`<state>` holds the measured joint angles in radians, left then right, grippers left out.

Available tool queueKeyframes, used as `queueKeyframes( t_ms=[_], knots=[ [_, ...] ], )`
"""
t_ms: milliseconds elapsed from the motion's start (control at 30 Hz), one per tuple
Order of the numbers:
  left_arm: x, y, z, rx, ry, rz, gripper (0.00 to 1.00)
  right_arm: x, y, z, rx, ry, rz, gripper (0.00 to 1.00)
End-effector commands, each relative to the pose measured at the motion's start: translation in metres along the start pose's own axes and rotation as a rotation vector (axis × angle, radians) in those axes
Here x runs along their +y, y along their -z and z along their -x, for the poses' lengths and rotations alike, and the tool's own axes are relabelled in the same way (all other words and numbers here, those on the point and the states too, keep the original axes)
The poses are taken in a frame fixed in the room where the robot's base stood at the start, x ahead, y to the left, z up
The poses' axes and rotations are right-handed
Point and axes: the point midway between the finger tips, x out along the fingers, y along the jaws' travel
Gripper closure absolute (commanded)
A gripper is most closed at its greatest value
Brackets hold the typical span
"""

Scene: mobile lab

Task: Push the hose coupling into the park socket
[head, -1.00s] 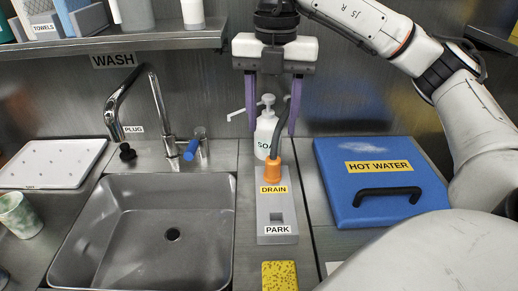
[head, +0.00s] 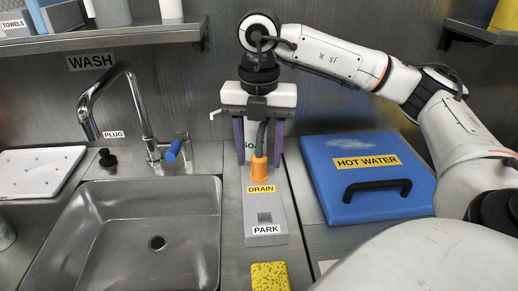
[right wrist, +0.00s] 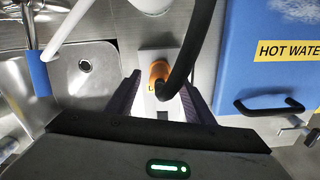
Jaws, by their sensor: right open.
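The orange hose coupling (head: 259,171) stands at the DRAIN end of a grey block (head: 255,218), with a dark hose (head: 262,136) rising from its top. The park socket (head: 264,217) is a square opening in the same block, nearer me by the PARK label, and looks empty. My right gripper (head: 259,162) is open and points down, its purple fingers on either side of the hose and coupling top. In the right wrist view the coupling (right wrist: 159,72) shows between the spread fingers; I see no contact. My left gripper is not in view.
A steel sink (head: 140,235) with a faucet (head: 130,100) is on the left. A blue HOT WATER box (head: 365,178) with a black handle stands right of the block. A yellow sponge (head: 269,276) lies in front. A soap bottle is mostly hidden behind my gripper.

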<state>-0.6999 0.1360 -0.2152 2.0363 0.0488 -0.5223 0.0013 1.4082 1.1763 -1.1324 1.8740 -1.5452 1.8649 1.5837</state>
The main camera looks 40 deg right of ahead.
Motion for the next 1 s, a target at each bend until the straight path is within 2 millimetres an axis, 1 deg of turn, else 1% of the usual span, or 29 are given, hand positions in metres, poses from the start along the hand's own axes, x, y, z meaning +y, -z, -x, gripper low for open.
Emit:
queueKeyframes(
  t_ms=[67,100,267,300,367,567,667,767,900,1000],
  knots=[
    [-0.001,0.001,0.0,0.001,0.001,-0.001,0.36,0.0,0.0,0.0,0.0,0.0,0.0,0.52],
    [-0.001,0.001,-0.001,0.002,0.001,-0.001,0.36,0.0,0.0,0.0,0.0,0.0,0.0,0.55],
    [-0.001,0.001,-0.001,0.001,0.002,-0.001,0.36,0.0,0.0,0.0,0.0,0.0,0.0,0.82],
    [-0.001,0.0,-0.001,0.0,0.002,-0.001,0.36,0.0,0.0,0.0,0.0,0.0,0.0,0.89],
    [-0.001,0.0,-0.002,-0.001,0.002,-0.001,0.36,0.0,0.0,0.001,0.0,0.0,0.0,0.98],
    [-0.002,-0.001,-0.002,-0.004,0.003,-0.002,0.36,0.0,0.0,0.001,0.0,-0.001,0.0,0.99],
    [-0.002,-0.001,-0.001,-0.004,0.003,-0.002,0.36,0.001,0.0,0.008,-0.001,-0.003,0.0,0.99],
    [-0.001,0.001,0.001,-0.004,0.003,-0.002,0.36,0.001,0.0,0.023,-0.001,-0.005,-0.001,0.99],
    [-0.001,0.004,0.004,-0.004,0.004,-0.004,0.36,0.002,0.0,0.053,-0.001,-0.006,0.001,0.99],
    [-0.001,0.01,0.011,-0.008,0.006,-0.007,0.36,0.001,0.0,0.076,-0.001,-0.004,0.0,0.99]
  ],
)
